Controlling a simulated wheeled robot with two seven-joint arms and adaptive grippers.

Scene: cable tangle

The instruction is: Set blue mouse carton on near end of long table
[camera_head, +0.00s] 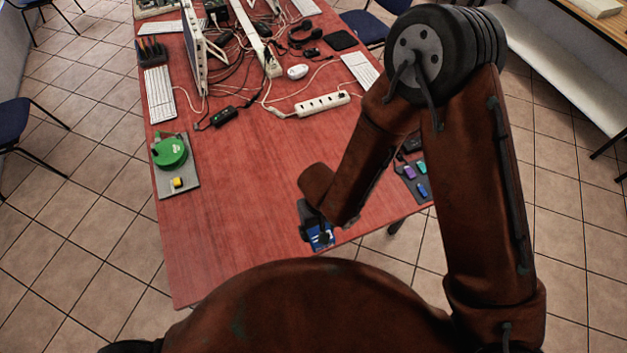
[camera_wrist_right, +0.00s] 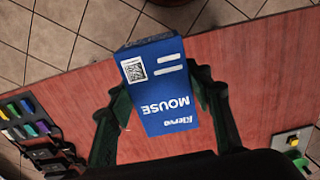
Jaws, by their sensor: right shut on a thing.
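The blue mouse carton (camera_wrist_right: 160,88) is between the fingers of my right gripper (camera_wrist_right: 160,95) in the right wrist view. Its printed face with white lettering and a square code faces the camera. My right gripper is shut on it, with one finger along each side. In the head view the carton (camera_head: 320,237) shows partly below my right gripper (camera_head: 316,226), over the near right edge of the long table (camera_head: 235,240). I cannot tell whether the carton touches the table top. My left gripper is not in view.
A grey board with a green round object (camera_head: 171,152) lies on the left. A white power strip (camera_head: 322,104) and tangled cables lie farther back. A dark tray (camera_head: 412,180) with small coloured items is at the right edge. The near left table area is clear.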

